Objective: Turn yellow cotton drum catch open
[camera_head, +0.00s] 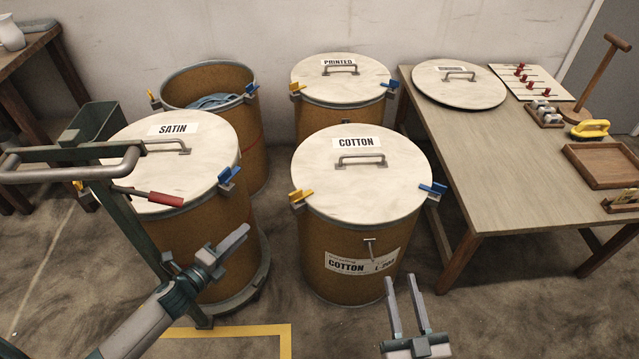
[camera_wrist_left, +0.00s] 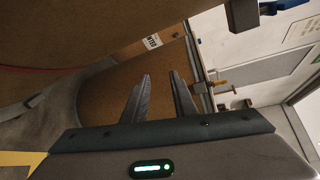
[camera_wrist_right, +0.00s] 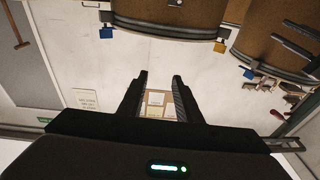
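The cotton drum (camera_head: 345,255) stands upright in the middle of the head view, its pale lid (camera_head: 345,205) on top with a metal handle. Its yellow catch (camera_head: 300,197) is at the left rim and its blue catch (camera_head: 434,189) at the right rim. I cannot tell whether the yellow catch is open. My left gripper (camera_head: 222,248) is open and empty, left of and nearer than the yellow catch, apart from it. My right gripper (camera_head: 401,280) is open and empty in front of the drum's lower right. Both wrist views show fingers apart with nothing between them.
The satin drum (camera_head: 185,195) stands at left beside a green metal frame (camera_head: 97,125) with a red-handled lever (camera_head: 160,198). An open drum (camera_head: 210,82) and the printed drum (camera_head: 343,82) stand behind. A wooden table (camera_head: 500,150) is at right. Floor in front is clear.

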